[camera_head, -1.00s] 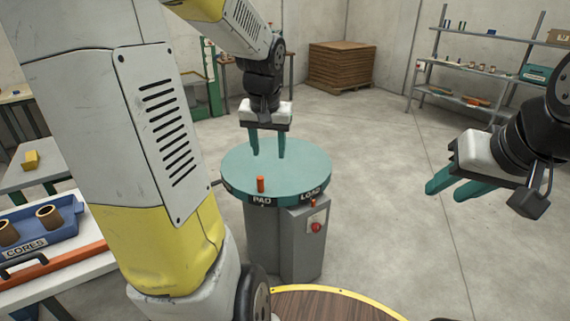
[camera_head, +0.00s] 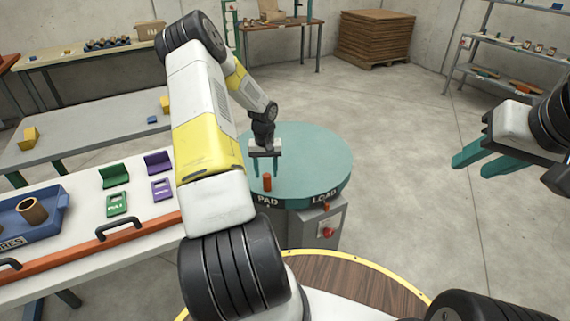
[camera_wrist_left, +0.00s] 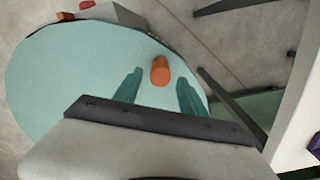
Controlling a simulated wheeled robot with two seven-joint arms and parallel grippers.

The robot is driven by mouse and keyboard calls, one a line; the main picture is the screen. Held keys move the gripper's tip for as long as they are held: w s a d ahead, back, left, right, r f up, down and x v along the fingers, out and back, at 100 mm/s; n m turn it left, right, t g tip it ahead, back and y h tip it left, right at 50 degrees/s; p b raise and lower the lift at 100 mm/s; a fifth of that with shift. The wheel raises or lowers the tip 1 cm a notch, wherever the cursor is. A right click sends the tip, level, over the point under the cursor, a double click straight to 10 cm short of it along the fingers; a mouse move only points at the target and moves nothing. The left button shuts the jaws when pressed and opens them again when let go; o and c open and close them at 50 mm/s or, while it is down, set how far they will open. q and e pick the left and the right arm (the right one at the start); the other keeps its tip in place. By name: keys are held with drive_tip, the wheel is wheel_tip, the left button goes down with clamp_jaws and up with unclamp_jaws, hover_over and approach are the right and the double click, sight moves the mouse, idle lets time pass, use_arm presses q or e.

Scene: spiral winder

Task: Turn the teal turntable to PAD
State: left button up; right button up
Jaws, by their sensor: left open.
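The teal turntable (camera_head: 315,160) sits on a grey pedestal (camera_head: 322,230). Its rim carries a PAD label (camera_head: 268,201) at the front left and a LOAD label (camera_head: 325,195) to the right. A small orange mark (camera_head: 327,207) shows below LOAD. An upright orange peg (camera_head: 267,182) stands on the disc near PAD. My left gripper (camera_head: 264,172) is open above the disc, just behind the peg; in the left wrist view the peg (camera_wrist_left: 160,71) shows between its fingers (camera_wrist_left: 158,82), not gripped. My right gripper (camera_head: 480,162) is open and empty, away to the right.
A white bench (camera_head: 90,228) at the left holds a blue tray (camera_head: 60,222), green and purple pieces, and an orange bar (camera_head: 90,250). A red button (camera_head: 327,232) is on the pedestal. A round wooden top (camera_head: 350,285) is in front.

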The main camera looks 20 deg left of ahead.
sight(267, 182)
use_arm(q)
wheel_tip(267, 182, down, 6)
drive_tip(key=shift+r, duration=0.1)
clamp_jaws()
idle(0.4)
idle(1.1)
